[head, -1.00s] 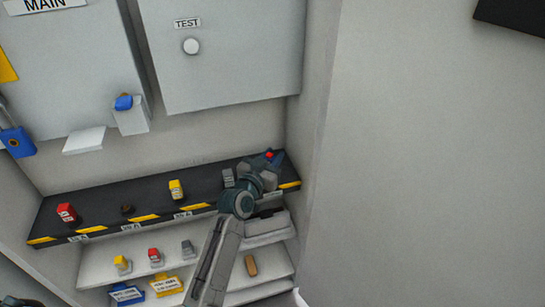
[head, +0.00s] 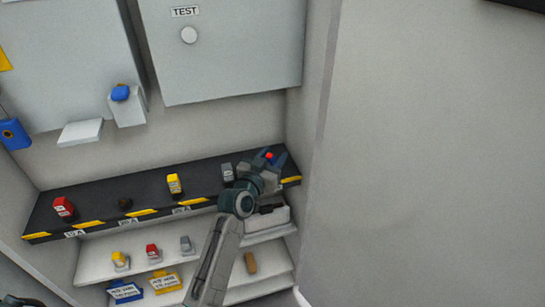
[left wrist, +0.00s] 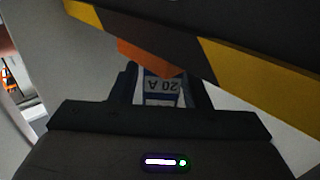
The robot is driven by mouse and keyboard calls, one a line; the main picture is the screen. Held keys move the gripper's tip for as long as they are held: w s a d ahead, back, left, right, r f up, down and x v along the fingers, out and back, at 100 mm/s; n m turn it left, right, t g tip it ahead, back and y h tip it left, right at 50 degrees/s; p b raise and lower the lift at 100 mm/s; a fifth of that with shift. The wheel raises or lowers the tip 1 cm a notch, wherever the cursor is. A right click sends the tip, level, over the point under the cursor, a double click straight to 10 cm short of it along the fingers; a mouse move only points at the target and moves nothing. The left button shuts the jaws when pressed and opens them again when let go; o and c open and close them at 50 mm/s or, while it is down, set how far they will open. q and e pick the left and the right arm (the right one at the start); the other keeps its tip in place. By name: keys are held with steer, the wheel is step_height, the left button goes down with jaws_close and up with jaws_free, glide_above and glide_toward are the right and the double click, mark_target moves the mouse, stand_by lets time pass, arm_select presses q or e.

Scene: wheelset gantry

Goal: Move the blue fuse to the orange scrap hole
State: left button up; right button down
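In the head view my left gripper (head: 267,161) is over the right end of the black ledge. In the left wrist view its fingers (left wrist: 160,92) are close on both sides of a white and blue fuse marked "20 A" (left wrist: 162,88), its text upside down. This looks like the blue fuse, held between them. An orange piece (left wrist: 150,58) shows just beyond it; I cannot tell whether it belongs to the scrap hole. In the head view a small red spot (head: 269,155) shows between the fingertips. The scrap hole cannot be made out.
The black ledge (head: 98,196) with yellow stripes carries a red fuse (head: 63,207), a dark empty socket (head: 125,203), a yellow fuse (head: 174,184) and a grey fuse (head: 227,172). Shelves with small fuses and tags are below. A wall (head: 316,140) closes the right side.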

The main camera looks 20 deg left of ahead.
arm_select(q)
steer(key=shift+o, duration=0.3)
steer(key=shift+s, duration=0.1)
steer(key=shift+s+a, duration=0.1)
steer(key=shift+s, duration=0.15)
steer(key=s+a, duration=0.2)
steer(key=s, duration=0.8)
steer(key=shift+b, duration=0.3)
